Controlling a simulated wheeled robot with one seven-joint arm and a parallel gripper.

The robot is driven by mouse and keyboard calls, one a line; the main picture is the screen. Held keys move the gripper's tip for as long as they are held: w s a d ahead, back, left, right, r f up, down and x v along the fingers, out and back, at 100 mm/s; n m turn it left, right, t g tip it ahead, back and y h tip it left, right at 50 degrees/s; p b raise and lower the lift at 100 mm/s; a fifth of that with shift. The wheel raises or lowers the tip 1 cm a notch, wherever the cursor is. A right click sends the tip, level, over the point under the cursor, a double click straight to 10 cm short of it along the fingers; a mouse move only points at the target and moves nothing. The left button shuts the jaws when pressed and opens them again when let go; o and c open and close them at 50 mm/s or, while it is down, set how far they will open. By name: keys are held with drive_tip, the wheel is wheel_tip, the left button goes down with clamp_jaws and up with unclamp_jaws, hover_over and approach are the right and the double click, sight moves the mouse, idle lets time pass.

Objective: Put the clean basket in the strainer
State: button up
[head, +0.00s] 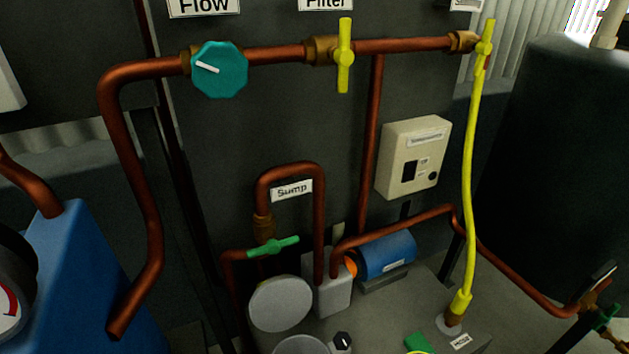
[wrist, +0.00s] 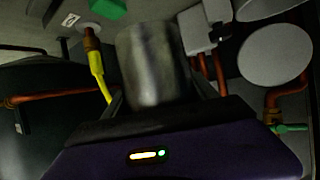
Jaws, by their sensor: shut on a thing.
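My gripper (wrist: 160,95) is shut on a grey metallic cylinder, which looks like the basket (wrist: 150,62), in the wrist view. The basket sticks out beyond the fingers, and its surface is blurred, so I cannot tell how clean it is. Neither my gripper nor the basket shows in the head view. No part is clearly labelled as the strainer. A grey round disc (head: 280,303) stands by the sump pipe, and a second round grey top (head: 300,346) is cut off by the bottom edge. Both discs also show at upper right in the wrist view.
Copper pipes (head: 390,46) run across the dark panel. A yellow hose (head: 470,180) hangs at right to a fitting by a label. A blue motor (head: 386,255), a green valve handle (head: 273,246) and a black knob (head: 342,341) are near the discs. A green block (head: 418,342) is at the bottom.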

drive_tip(key=r+p, duration=0.1)
drive_tip(key=p, duration=0.1)
drive_tip(key=s+r+p, duration=0.1)
drive_tip(key=r+p, duration=0.1)
drive_tip(key=p, duration=0.1)
drive_tip(key=shift+r, duration=0.15)
drive_tip(key=p, duration=0.2)
drive_tip(key=shift+s+r+p, duration=0.3)
drive_tip(key=shift+r+p, duration=0.05)
drive_tip(key=shift+f, duration=0.2)
drive_tip(key=shift+w+a+f+b, duration=0.1)
drive_tip(key=shift+w+f+b, duration=0.05)
drive_tip(key=shift+b, duration=0.35)
drive_tip(key=b, duration=1.3)
hover_over(388, 346)
drive_tip(key=s+a, duration=0.2)
drive_tip(key=f, duration=0.2)
drive_tip(key=shift+s+d+f+b, duration=0.1)
drive_tip(key=shift+f+b, duration=0.95)
drive_tip(key=shift+f, duration=2.4)
drive_tip(key=shift+s+d+f+b, duration=0.15)
drive_tip(key=shift+f+b, duration=0.85)
drive_tip(key=shift+f, duration=2.5)
drive_tip(key=shift+d+f+b, duration=0.1)
drive_tip(key=shift+f+b, duration=0.95)
drive_tip(key=shift+f, duration=2.4)
